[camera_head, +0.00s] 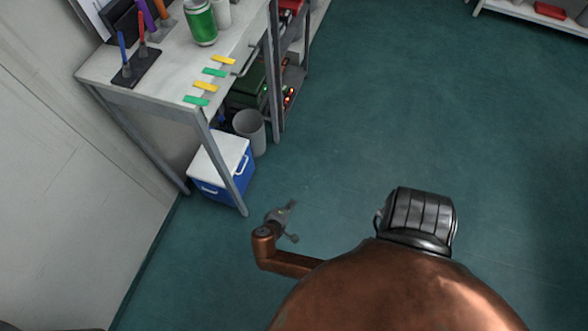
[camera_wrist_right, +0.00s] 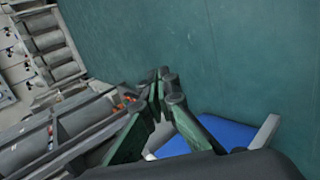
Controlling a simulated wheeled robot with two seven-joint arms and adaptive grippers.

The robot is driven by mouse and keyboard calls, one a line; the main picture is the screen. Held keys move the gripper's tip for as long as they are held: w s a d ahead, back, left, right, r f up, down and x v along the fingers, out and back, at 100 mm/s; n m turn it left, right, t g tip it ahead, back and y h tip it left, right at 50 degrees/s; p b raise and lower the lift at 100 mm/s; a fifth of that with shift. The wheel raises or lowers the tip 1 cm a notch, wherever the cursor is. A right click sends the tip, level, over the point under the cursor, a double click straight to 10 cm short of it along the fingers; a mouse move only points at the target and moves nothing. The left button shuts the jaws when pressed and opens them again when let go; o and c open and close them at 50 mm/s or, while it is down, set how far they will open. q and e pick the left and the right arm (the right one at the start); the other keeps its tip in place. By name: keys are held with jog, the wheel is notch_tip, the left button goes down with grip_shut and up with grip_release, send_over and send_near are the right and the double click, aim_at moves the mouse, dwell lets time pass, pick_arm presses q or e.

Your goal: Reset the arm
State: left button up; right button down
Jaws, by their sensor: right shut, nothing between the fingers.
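My right gripper (camera_head: 290,206) is low over the green floor, in front and to the right of the blue cooler, and apart from it. In the right wrist view its dark green fingers (camera_wrist_right: 162,78) come together at the tips, shut with nothing between them. My left gripper is not in view.
A white workbench (camera_head: 130,68) with a green can (camera_head: 200,22) and coloured tabs stands at the upper left. Beneath it are the blue cooler (camera_head: 208,184) and a grey bin (camera_head: 250,130). A wall (camera_head: 70,200) lies left. The floor (camera_head: 420,110) at centre and right is clear.

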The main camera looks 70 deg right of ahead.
jog(key=shift+s+f, duration=0.4)
jog(key=shift+s, duration=0.1)
